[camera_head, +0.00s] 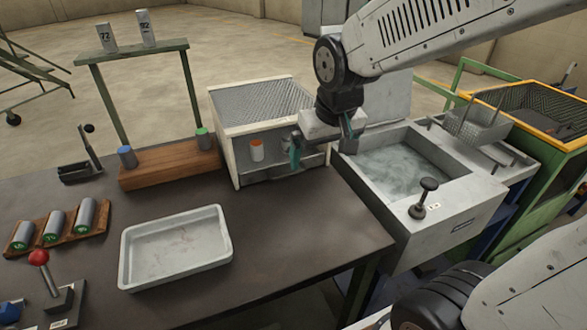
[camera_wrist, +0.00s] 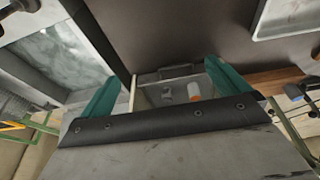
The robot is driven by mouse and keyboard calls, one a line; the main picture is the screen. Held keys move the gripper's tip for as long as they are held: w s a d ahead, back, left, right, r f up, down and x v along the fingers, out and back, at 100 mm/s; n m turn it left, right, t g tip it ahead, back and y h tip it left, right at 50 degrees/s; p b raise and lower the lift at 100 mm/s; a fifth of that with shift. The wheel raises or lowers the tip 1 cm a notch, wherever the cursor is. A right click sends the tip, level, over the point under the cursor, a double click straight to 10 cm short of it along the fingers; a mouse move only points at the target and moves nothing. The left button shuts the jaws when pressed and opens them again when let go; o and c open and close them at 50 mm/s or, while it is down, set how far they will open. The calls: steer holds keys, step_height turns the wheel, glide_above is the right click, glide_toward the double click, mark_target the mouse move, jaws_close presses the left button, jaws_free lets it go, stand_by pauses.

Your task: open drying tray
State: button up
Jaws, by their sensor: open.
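The drying tray (camera_head: 262,178) appears to be the shallow grey tray low in a white box (camera_head: 231,160) with a mesh top. It looks pushed in. An orange-capped white cylinder (camera_head: 257,150) and a grey piece (camera_head: 287,142) stand in the box. In the wrist view the tray (camera_wrist: 153,94) shows with a dark bar handle (camera_wrist: 176,69) at its front edge, lying between my teal fingers. My gripper (camera_head: 321,153) is open and empty at the box's right front; it also shows in the wrist view (camera_wrist: 165,75). Contact with the handle cannot be told.
A water basin (camera_head: 357,180) with a black knob (camera_head: 424,195) stands close to the right of the box. A wooden block (camera_head: 165,168) with cylinders is left of it. A white pan (camera_head: 128,262) lies in front. The dark bench (camera_head: 290,235) before the box is clear.

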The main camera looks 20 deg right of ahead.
steer(key=t, duration=0.1)
glide_toward(289, 174)
steer(key=shift+x, duration=3.85)
